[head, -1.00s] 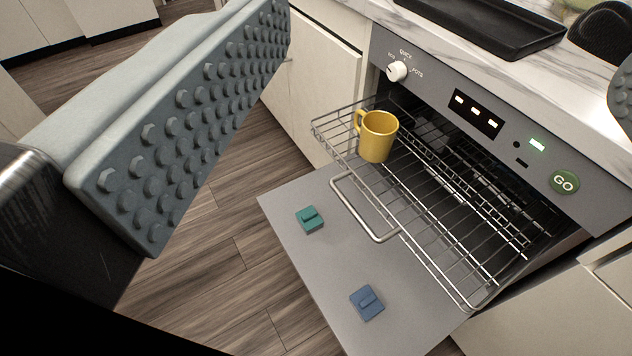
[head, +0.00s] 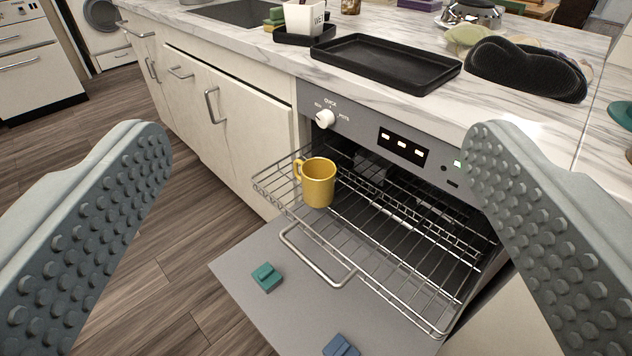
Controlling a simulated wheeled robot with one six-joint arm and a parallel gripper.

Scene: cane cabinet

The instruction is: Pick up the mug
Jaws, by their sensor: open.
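A yellow mug (head: 318,184) stands upright on the left part of the pulled-out wire rack (head: 395,255) of a dishwasher. Its handle points to the left and its open top faces up. My gripper (head: 318,150) is wide open, with one studded grey finger at the left of the view and one at the right. The mug appears between the two fingers, farther off, and neither finger touches it.
The dishwasher door (head: 240,285) is folded down, with a green tab (head: 267,277) and a blue tab (head: 341,346) on it. The rack has a front handle (head: 318,262). Above, the counter holds a black tray (head: 385,62), a white cup (head: 304,18) and a dark mesh item (head: 528,68). Wooden floor lies open at left.

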